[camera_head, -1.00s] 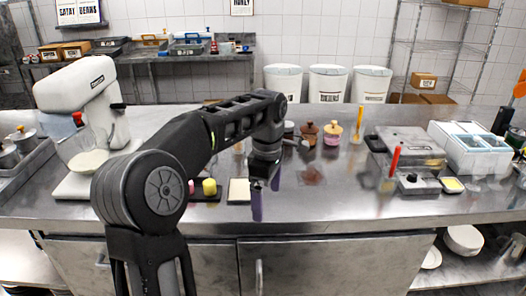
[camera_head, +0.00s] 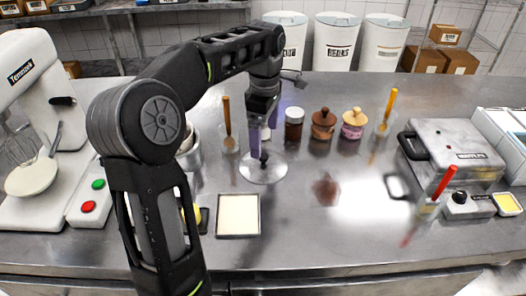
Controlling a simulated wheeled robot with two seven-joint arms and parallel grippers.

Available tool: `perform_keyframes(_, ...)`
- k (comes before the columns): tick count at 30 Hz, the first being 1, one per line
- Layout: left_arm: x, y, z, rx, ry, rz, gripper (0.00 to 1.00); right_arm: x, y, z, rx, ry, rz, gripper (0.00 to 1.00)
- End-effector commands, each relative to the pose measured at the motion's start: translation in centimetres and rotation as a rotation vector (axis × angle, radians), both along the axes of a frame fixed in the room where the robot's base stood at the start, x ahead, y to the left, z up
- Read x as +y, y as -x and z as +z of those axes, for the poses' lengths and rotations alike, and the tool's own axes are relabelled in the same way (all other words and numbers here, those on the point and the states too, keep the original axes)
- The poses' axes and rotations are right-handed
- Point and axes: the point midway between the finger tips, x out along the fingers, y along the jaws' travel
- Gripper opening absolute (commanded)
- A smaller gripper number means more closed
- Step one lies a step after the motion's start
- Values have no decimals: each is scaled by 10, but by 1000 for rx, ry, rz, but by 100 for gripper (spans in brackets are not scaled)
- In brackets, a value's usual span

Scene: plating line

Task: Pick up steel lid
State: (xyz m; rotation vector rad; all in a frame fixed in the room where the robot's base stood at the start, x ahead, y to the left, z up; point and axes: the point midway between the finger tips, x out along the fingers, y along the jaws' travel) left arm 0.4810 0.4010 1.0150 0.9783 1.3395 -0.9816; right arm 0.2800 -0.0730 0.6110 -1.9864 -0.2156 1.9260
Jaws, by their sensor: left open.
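The steel lid (camera_head: 262,172) is a shiny round disc with a dark knob on top. It lies flat on the steel counter in the middle of the head view. My left gripper (camera_head: 263,150) points down right above it, with purple fingers. It is open, and its fingertips are close to the knob. I cannot tell whether they touch it. The far part of the lid is partly hidden by the fingers. My right gripper is not in view.
A square cream-topped tray (camera_head: 238,215) lies in front of the lid. A brown jar (camera_head: 293,123), wooden-lidded pots (camera_head: 323,124) and a cup with a brush (camera_head: 383,125) stand behind to the right. A steel pot (camera_head: 189,152) is left. The counter right of the lid is mostly clear.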

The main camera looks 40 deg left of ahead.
Motion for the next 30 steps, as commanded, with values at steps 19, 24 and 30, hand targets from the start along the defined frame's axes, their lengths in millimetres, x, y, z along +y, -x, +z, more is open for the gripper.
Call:
perform_keyframes(19,1,1,-28,0,0,1,100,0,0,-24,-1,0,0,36)
perform_keyframes(24,0,0,-26,0,0,0,100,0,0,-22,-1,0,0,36)
perform_keyframes(30,0,1,-31,2,1,1,100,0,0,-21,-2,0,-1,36)
